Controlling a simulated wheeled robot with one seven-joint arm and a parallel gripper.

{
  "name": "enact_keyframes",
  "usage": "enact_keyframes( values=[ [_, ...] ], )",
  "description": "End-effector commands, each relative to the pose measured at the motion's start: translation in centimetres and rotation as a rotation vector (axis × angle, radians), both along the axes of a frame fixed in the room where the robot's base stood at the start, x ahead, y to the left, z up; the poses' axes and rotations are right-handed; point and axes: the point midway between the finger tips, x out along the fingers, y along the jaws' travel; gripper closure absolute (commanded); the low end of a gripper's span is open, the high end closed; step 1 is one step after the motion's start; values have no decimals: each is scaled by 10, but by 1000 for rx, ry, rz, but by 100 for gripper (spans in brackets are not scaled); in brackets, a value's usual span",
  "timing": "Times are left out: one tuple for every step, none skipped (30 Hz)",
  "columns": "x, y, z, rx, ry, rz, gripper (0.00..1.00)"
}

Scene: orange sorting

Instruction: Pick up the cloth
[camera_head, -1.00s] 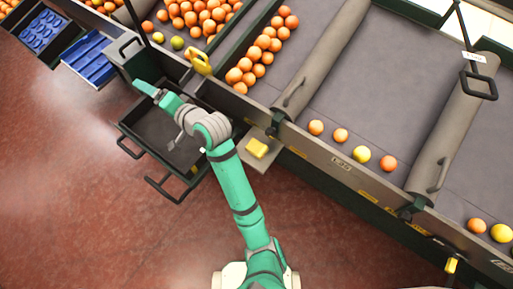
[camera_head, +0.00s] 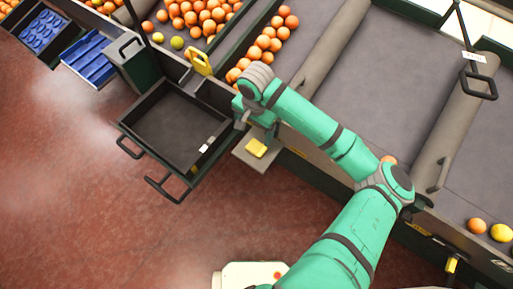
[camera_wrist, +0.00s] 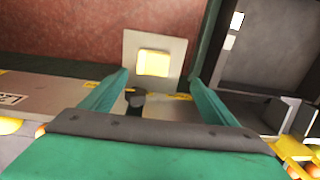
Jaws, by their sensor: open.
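The cloth (camera_head: 256,148) is a small folded yellow square. It lies on a small grey shelf (camera_head: 246,160) that juts out from the side of the conveyor. In the wrist view the cloth (camera_wrist: 154,62) lies on the pale shelf (camera_wrist: 172,42), ahead of and between my fingers. My gripper (camera_head: 270,132) is just above and beside the cloth in the head view, partly hidden by my own arm. In the wrist view my gripper (camera_wrist: 160,85) is open, with its two green fingers spread wide and nothing between them.
A dark open tray (camera_head: 172,125) with handles stands left of the shelf. The conveyor (camera_head: 370,75) with oranges runs behind it, with a roller (camera_head: 330,42) across. A yellow handle (camera_head: 199,62) stands above the tray. Red floor lies in front.

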Motion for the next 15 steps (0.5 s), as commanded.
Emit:
enact_keyframes(
  values=[
    [-1, -8, 0, -19, 9, -10, 19],
    [-2, -11, -2, -27, 14, -14, 19],
    [-3, -14, -4, -33, 19, -18, 19],
    [-4, -15, -7, -36, 21, -20, 19],
    [-4, -16, -11, -38, 23, -21, 19],
    [-4, -16, -17, -39, 23, -21, 19],
    [-4, -15, -21, -38, 23, -20, 19],
    [-4, -15, -26, -38, 23, -20, 19],
    [-4, -15, -32, -37, 23, -19, 19],
    [-4, -15, -37, -37, 22, -20, 19],
    [-4, -15, -40, -37, 22, -20, 19],
    [-3, -14, -45, -36, 21, -19, 19],
    [-3, -14, -48, -37, 21, -19, 19],
    [-3, -14, -51, -36, 20, -19, 19],
    [-3, -14, -53, -36, 20, -19, 19]
  ],
)
